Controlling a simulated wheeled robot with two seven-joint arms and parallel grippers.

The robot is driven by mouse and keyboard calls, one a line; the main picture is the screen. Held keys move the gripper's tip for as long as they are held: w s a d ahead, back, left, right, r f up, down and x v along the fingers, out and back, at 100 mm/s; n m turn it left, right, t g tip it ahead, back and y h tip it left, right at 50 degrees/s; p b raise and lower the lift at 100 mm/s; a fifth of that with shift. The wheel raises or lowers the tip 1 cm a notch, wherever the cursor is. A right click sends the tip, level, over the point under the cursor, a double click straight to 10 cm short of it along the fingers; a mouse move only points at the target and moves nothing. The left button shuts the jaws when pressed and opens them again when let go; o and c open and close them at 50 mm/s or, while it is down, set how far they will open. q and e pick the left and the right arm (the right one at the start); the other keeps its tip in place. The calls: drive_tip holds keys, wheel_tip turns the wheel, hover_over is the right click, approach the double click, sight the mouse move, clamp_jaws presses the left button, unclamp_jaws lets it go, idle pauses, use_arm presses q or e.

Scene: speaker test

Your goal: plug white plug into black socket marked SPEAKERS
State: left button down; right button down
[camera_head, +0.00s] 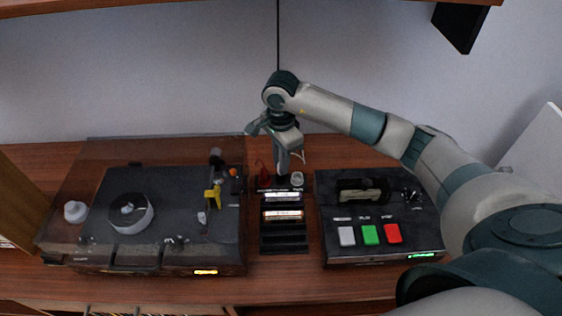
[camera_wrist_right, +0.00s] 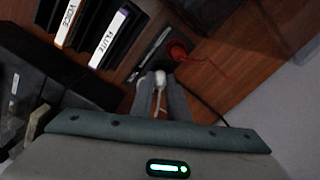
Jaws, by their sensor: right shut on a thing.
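My right gripper (camera_head: 283,172) points down at the back of the table, between the two machines. In the right wrist view its fingers (camera_wrist_right: 160,98) are shut on the white plug (camera_wrist_right: 160,78), with a pale cable trailing back between them. The plug's tip is close to a dark socket panel (camera_wrist_right: 149,56); I cannot tell whether it touches or is in a hole. The panel's small lettering is unreadable, so I cannot pick out SPEAKERS. My left gripper is not in view.
A red plug (camera_wrist_right: 178,50) with a red cable sits beside the white plug. A rack holds labelled cartridges (camera_wrist_right: 108,40). A turntable machine (camera_head: 180,215) stands left, and a recorder with white, green and red buttons (camera_head: 370,234) stands right. The wall (camera_head: 180,60) is close behind.

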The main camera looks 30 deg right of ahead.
drive_tip(key=shift+d+f+b, duration=0.25)
drive_tip(key=shift+f+b, duration=0.35)
drive_tip(key=shift+f, duration=0.15)
drive_tip(key=shift+f, duration=0.1)
drive_tip(key=c, duration=1.6)
unclamp_jaws()
drive_tip(key=shift+s+d+f, duration=0.1)
drive_tip(key=shift+f, duration=0.05)
drive_tip(key=shift+d, duration=0.1)
drive_tip(key=o, duration=0.4)
